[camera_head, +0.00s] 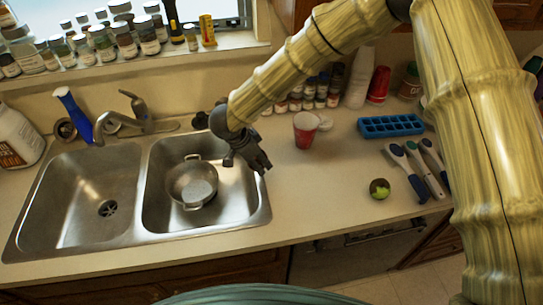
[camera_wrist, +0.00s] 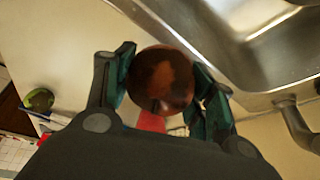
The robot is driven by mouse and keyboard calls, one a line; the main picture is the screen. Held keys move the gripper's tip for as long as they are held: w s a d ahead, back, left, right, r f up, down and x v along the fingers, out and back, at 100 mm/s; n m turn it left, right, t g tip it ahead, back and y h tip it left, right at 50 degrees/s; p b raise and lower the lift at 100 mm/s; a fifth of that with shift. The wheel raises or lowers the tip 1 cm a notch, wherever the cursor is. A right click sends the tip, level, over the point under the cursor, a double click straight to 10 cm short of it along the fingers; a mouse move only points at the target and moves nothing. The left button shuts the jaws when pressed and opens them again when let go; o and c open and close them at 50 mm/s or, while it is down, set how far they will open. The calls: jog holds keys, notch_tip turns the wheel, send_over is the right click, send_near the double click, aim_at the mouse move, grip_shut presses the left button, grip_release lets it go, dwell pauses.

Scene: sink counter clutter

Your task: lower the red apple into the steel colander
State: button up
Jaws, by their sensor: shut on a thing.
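My gripper (camera_head: 252,157) is above the counter strip just right of the sink's right basin, at the end of my raised arm. In the wrist view, my gripper (camera_wrist: 163,84) is shut on a dark red-brown apple (camera_wrist: 160,78), with a finger on each side. In the head view the apple is hidden behind the gripper and wrist. The steel colander (camera_head: 192,184) sits upright in the right basin, to the left of and below my gripper. It looks empty. The colander is not visible in the wrist view, where only part of the steel basin (camera_wrist: 245,60) shows.
The faucet (camera_head: 138,118) stands behind the sink, with a blue-handled brush (camera_head: 75,112) near it. A red cup (camera_head: 305,130), a blue ice tray (camera_head: 391,126), a green-brown round fruit (camera_head: 380,188) and several brushes (camera_head: 418,168) are on the right counter. Jars line the sill.

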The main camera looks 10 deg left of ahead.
jog(key=a+f+b, duration=0.3)
jog(key=a, duration=0.9)
jog(key=a+f+b, duration=0.3)
jog(key=a+f, duration=0.1)
jog(key=a, duration=0.9)
jog(key=shift+a+f, duration=0.2)
jog(key=shift+a, duration=0.1)
jog(key=shift+r, duration=0.1)
jog(key=shift+f+b, duration=0.2)
jog(key=shift+b, duration=0.1)
jog(key=shift+f+b, duration=1.85)
jog(key=shift+f, duration=1.75)
jog(key=shift+f+b, duration=0.75)
jog(key=shift+f, duration=0.55)
